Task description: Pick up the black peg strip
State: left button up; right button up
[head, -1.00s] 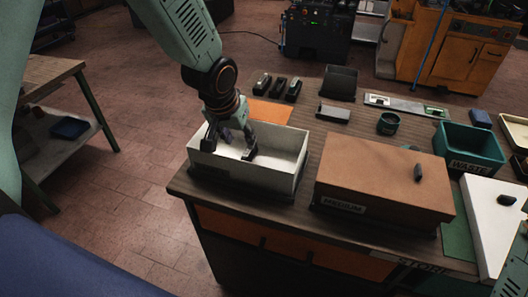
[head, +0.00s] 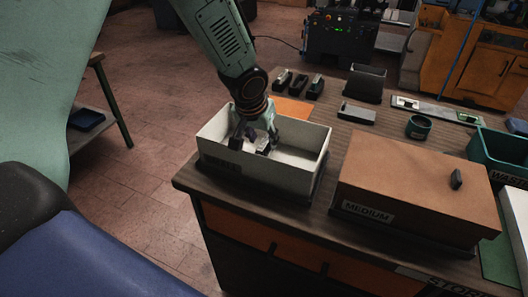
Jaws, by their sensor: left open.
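My left gripper (head: 251,143) is open, with its fingers down inside the open white box (head: 311,150). Nothing is clearly held between the fingers, and they hide part of the box floor. I cannot make out a black peg strip for certain. A dark flat block (head: 357,113) lies farther right. My right gripper is not in view.
A brown lidded box (head: 415,194) marked MEDIUM stands right of the white box on the wooden bench (head: 338,143). A green waste bin (head: 497,160) is at right.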

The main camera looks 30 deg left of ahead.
aim_at(265, 143)
pick_arm(q)
jog(key=x, duration=0.3)
jog(key=shift+w+d+r, duration=0.1)
jog(key=shift+w+d, duration=0.15)
jog(key=shift+s+a+r, duration=0.25)
jog(key=shift+s, duration=0.4)
jog(key=shift+w+d+f, duration=0.25)
jog(key=shift+w+f, duration=0.2)
jog(key=shift+w, duration=0.2)
jog(key=shift+s+a+r, duration=0.1)
jog(key=shift+s+a, duration=0.1)
jog(key=shift+s, duration=0.3)
jog(key=shift+w+d+f, duration=0.15)
jog(key=shift+w+f, duration=0.05)
jog(key=shift+w, duration=0.25)
jog(key=shift+s+r, duration=0.2)
jog(key=shift+s, duration=0.2)
jog(key=c, duration=0.4)
jog(key=shift+c, duration=0.8)
jog(key=shift+w+f, duration=0.15)
jog(key=shift+w, duration=0.05)
grip_shut()
